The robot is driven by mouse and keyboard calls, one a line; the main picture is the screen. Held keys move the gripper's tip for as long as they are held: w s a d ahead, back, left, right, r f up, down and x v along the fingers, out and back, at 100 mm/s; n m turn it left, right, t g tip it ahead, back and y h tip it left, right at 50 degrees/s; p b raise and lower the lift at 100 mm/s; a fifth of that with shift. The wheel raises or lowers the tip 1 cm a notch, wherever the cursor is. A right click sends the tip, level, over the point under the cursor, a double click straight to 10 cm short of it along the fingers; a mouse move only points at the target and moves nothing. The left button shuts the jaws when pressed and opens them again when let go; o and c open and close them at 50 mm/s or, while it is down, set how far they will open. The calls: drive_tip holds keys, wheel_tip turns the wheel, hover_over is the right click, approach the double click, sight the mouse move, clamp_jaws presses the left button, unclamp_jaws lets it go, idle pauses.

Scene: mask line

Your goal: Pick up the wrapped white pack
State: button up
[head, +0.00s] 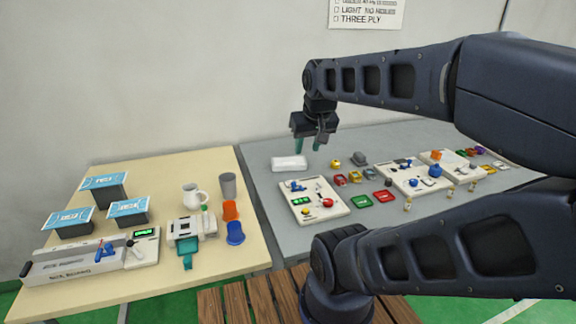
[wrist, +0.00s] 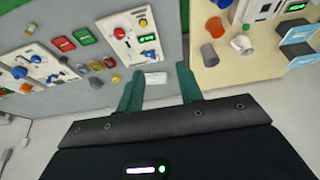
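The wrapped white pack (head: 289,163) lies flat on the grey table, near its left back edge by the wall. In the wrist view the white pack (wrist: 156,78) shows between and beyond the two green fingertips. My gripper (head: 308,146) is above and slightly right of the pack in the head view, with its fingers pointing down. In the wrist view my gripper (wrist: 160,80) has its fingers spread apart with nothing between them. The pack looks apart from the fingers.
A white control panel (head: 315,199) stands in front of the pack. A yellow toy-like piece (head: 335,163) and a grey piece (head: 358,158) lie to the right. A wooden table (head: 160,168) at left holds blue-topped boxes, a white mug (head: 194,196) and cups. The wall is close behind.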

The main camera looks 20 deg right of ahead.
drive_tip(key=shift+o, duration=0.2)
idle(0.3)
drive_tip(key=o, duration=1.4)
drive_tip(key=shift+c, duration=0.2)
drive_tip(key=shift+w, duration=0.1)
